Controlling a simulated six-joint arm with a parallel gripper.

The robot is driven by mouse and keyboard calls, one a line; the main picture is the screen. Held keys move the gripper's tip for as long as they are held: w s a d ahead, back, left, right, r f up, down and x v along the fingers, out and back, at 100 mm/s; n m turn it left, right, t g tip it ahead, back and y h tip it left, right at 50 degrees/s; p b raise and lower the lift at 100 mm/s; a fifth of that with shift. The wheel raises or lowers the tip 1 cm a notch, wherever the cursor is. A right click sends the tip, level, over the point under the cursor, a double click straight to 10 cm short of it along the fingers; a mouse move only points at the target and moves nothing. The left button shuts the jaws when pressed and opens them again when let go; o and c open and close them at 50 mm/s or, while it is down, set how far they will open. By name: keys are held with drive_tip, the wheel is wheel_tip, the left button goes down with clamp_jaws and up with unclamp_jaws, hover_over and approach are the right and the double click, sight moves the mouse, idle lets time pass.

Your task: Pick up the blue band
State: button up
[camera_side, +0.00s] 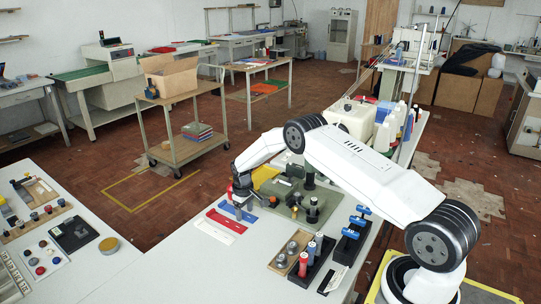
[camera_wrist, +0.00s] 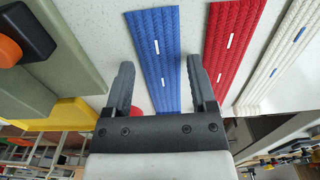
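The blue band (camera_wrist: 160,80) lies flat on the pale table, a ribbed strip with a short white slit mark. In the wrist view it runs between the two fingers of my gripper (camera_wrist: 161,62). My gripper is open, one finger on each side of the band, with nothing held. In the side view my gripper (camera_side: 242,207) is over the bands and partly covers the blue band (camera_side: 231,209). I cannot tell the exact height of the fingertips above the table.
A red band (camera_wrist: 232,45) lies right of the blue one, close to the right finger. A white band (camera_wrist: 275,65) lies beyond it. A green fixture (camera_wrist: 72,40) with a yellow part (camera_wrist: 62,116) stands at the left.

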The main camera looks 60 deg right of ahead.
drive_tip(key=c, duration=0.9)
drive_tip(key=shift+o, duration=0.2)
drive_tip(key=shift+r, duration=0.15)
drive_tip(key=shift+r, duration=0.85)
drive_tip(key=s+a+r, duration=0.3)
drive_tip(key=s+r, duration=0.8)
drive_tip(key=s, duration=0.2)
drive_tip(key=shift+s+a, duration=0.25)
drive_tip(key=shift+a, duration=0.15)
